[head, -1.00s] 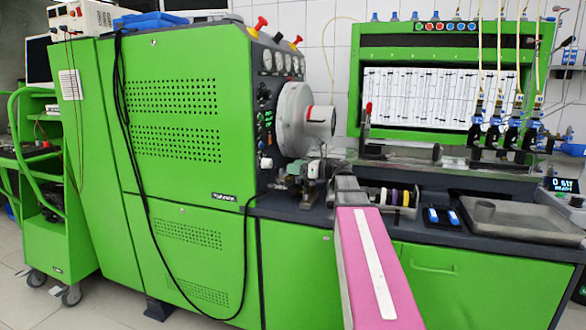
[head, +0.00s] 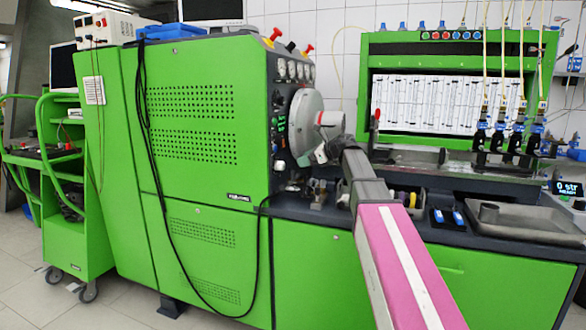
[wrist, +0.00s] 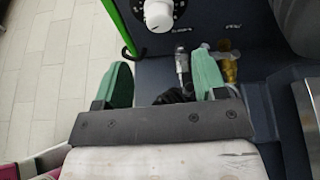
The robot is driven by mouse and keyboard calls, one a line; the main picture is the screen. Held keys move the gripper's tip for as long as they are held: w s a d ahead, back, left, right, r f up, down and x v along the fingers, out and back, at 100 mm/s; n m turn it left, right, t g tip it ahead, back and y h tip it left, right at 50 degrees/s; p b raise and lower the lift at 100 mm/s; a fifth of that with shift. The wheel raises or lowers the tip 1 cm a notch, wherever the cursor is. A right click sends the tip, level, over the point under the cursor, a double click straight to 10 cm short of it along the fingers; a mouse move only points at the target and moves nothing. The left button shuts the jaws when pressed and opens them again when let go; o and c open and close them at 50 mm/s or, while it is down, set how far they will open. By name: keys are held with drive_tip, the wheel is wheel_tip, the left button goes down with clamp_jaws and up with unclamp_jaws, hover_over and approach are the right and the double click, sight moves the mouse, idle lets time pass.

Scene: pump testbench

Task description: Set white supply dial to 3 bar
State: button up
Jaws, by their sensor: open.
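The white dial (wrist: 158,15) shows at the top of the wrist view, a round white knob on a dark panel with scale marks around it. I cannot read its setting. In the head view a small white knob (head: 280,165) sits low on the machine's dark side panel. My gripper (wrist: 162,75) is open, its two green fingers spread with nothing between them. The dial lies beyond the fingertips, apart from them. In the head view my arm reaches toward the panel and the fingers are not clear there.
Brass and metal fittings (wrist: 228,65) lie just beyond the right finger. The green cabinet (head: 200,110) carries a hanging black cable. A large grey flywheel (head: 305,115) stands right of the panel. A metal tray (head: 520,222) and a small display (head: 567,187) are at the right.

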sight(284, 166)
drive_tip(key=x, duration=1)
drive_tip(key=shift+a+f, duration=0.1)
drive_tip(key=c, duration=0.9)
